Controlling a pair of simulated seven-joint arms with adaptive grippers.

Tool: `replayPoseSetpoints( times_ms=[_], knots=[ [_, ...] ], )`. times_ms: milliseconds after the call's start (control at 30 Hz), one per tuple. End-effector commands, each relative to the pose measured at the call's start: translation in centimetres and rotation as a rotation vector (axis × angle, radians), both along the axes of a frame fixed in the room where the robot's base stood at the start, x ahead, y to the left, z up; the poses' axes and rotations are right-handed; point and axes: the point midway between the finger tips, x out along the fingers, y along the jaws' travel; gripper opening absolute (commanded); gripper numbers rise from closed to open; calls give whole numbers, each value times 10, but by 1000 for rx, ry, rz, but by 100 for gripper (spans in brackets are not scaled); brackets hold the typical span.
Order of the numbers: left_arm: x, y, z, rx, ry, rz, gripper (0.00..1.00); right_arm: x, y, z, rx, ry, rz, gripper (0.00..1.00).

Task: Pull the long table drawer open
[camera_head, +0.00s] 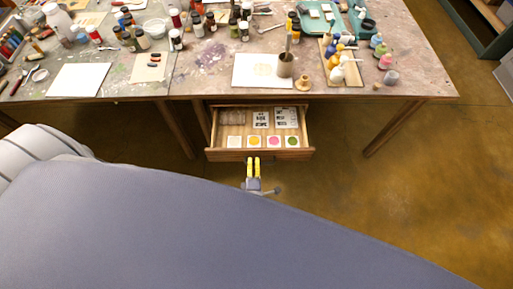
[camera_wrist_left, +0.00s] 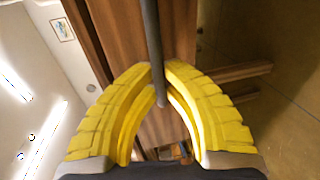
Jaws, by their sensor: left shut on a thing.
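The long wooden drawer (camera_head: 225,155) sticks out from under the table's front edge in the head view. Its inside shows, with cards and several colour swatches in it. My left gripper (camera_head: 253,161) is at the middle of the drawer front. In the left wrist view, the yellow fingers of my left gripper (camera_wrist_left: 160,78) are closed around the dark bar handle (camera_wrist_left: 151,35) on the wooden drawer front (camera_wrist_left: 112,40). The handle is hidden behind the fingers in the head view. My right gripper is in neither view.
The table top (camera_head: 210,85) carries bottles, a white sheet (camera_head: 79,80), a brown cup (camera_head: 286,67) and a teal case (camera_head: 313,24). A table leg (camera_head: 393,130) stands right of the drawer. The floor (camera_head: 410,205) at the right is clear.

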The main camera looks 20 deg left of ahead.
Motion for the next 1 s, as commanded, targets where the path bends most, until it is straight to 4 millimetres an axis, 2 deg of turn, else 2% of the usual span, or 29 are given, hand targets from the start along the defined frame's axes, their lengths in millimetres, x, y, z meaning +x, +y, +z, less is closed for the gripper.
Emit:
replayPoseSetpoints(
  times_ms=[100,300,533,900,933,1000],
  knots=[
    [-21,-10,-1,-1,3,-1,0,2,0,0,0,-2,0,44],
    [-42,-19,0,-2,0,-2,0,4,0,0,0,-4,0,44],
    [-52,-24,0,-1,0,-3,0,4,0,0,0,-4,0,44],
    [-52,-24,0,-1,-1,-3,0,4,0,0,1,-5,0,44],
    [-52,-24,0,-1,-1,-3,11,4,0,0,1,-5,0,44],
    [-52,-24,0,-1,0,-3,19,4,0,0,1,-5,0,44]
  ],
)
